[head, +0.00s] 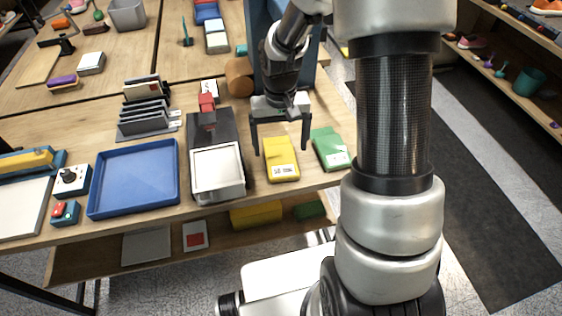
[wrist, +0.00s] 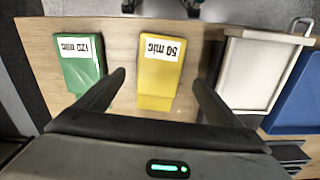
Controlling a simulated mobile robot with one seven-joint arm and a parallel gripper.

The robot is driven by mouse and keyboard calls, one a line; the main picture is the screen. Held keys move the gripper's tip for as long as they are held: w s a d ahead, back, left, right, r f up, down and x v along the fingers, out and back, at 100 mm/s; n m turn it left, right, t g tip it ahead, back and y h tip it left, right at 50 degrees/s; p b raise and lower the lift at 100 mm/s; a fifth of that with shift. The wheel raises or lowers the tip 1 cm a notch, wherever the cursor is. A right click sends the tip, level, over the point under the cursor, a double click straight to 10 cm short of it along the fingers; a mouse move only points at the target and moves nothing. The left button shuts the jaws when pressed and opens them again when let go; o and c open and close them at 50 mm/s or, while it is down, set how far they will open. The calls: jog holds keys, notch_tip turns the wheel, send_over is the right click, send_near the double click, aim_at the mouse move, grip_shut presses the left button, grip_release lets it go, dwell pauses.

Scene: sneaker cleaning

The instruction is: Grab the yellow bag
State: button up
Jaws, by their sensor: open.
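The yellow bag (head: 281,159) lies on the table near its front edge, with a white label. In the wrist view the yellow bag (wrist: 160,77) sits between and just beyond my fingers, its label reading "50 mic". My gripper (head: 280,148) is open above the bag's back end, one finger toward each side. In the wrist view my gripper (wrist: 158,78) shows both dark fingers apart, with nothing held between them. I cannot tell the exact height of the fingertips over the bag.
A green bag (head: 330,148) labelled "120 mic" lies right beside the yellow one. A grey device with a white tray (head: 217,171) stands close on the left, then a blue tray (head: 134,178). Yellow (head: 256,215) and green items sit on the lower shelf.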

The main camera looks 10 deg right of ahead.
aim_at(281, 159)
notch_tip(281, 159, down, 5)
jog(key=shift+d+f, duration=0.1)
jog(key=c, duration=1.1)
